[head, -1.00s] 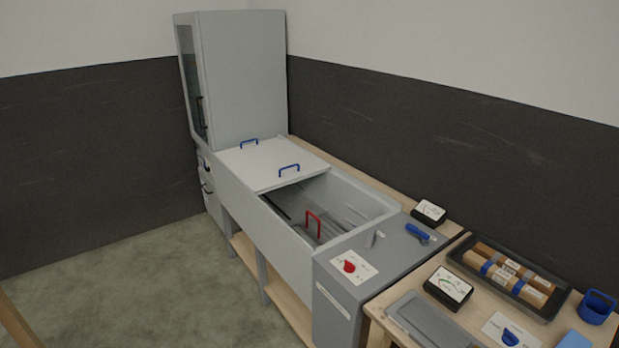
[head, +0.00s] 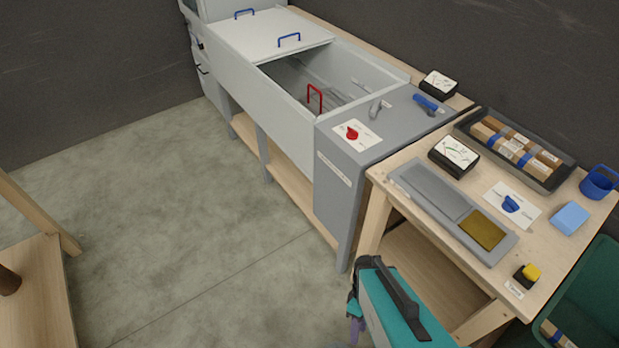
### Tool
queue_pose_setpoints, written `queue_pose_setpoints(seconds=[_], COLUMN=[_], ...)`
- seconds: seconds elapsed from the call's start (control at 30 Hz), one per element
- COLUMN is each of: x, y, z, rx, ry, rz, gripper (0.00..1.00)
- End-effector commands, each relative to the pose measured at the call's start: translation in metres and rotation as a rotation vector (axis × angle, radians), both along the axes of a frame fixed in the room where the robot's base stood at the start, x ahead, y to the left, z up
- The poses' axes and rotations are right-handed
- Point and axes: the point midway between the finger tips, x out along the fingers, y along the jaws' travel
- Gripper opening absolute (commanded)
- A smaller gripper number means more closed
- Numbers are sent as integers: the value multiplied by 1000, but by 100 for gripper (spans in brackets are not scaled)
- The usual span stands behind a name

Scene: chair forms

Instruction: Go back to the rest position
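My gripper's fingers are not visible in the head view. A teal and dark part that looks like my own arm rises from the bottom edge, in front of the wooden table (head: 392,222). I cannot see whether anything is held. The rest position itself is not marked by anything in view.
A grey trough (head: 262,101) has a partly covering lid (head: 262,32) with blue handles; a red handle (head: 315,98) stands inside.

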Motion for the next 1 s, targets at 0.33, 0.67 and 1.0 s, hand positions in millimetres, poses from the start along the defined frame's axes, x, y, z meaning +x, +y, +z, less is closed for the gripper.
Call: queue_pose_setpoints(seconds=[0.33,0.67,1.0], x=[-5,-5,-4], y=[-8,-12,-12], z=[-10,-10,-10], rx=[-218,-412,-495], ry=[11,9,10], rz=[-374,-709,-865], gripper=[39,39,39])
